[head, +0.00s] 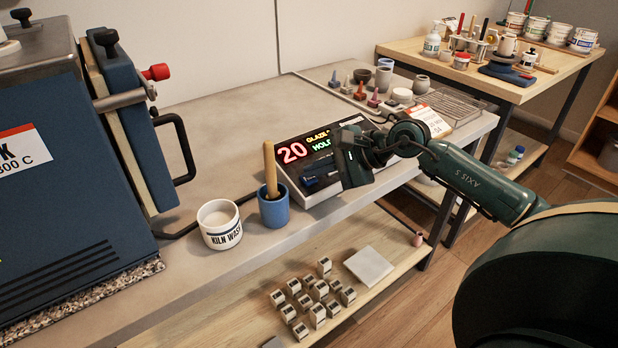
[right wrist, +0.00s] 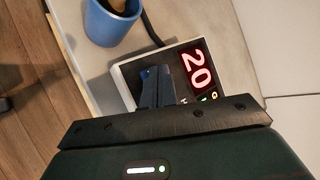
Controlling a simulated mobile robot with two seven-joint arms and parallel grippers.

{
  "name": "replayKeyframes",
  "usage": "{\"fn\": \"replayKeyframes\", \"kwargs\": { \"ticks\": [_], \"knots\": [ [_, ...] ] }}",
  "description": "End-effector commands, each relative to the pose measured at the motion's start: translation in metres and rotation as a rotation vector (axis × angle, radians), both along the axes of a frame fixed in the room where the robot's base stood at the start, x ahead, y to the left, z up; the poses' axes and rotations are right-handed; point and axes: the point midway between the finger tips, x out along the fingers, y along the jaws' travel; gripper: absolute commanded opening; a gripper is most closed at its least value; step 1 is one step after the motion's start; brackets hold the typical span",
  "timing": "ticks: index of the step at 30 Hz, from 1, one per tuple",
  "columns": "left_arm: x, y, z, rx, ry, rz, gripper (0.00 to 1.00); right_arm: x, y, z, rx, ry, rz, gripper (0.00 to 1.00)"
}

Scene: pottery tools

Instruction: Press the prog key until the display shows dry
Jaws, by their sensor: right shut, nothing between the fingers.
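The kiln controller (head: 289,177) is a white-framed box with a dark face at the front of the grey table. Its display (head: 292,152) shows a red "20", with "GLAZE" in amber and "HOLD" in green, partly cut off by my arm. In the right wrist view the display (right wrist: 197,70) shows the red "20". My right gripper (head: 312,185) is shut and empty, its fingertips at the lower left of the controller face. The right wrist view shows the fingers (right wrist: 156,78) over the face. The keys are hidden, and I cannot tell whether the fingertips touch one. My left gripper is out of view.
A blue cup (head: 274,207) with a wooden-handled tool and a white "KILN WASH" pot (head: 219,224) stand left of the controller. The blue kiln (head: 75,160) is at the left. Small glaze cones and pots (head: 375,98) stand behind. The table between is clear.

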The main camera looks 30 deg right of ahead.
Motion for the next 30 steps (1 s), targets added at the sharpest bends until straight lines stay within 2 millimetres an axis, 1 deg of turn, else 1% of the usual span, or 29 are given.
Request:
{"fn": "replayKeyframes", "kwargs": {
  "ticks": [14, 22, 30],
  "knots": [
    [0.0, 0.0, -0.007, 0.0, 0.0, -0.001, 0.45, 0.001, 0.0, -0.005, -0.001, 0.001, 0.0, 0.0],
    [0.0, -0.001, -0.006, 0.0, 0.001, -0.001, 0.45, 0.001, 0.0, -0.004, 0.0, 0.002, -0.001, 0.0],
    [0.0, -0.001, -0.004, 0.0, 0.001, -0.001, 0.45, -0.002, -0.001, 0.006, -0.002, 0.001, -0.001, 0.0]
  ]
}}
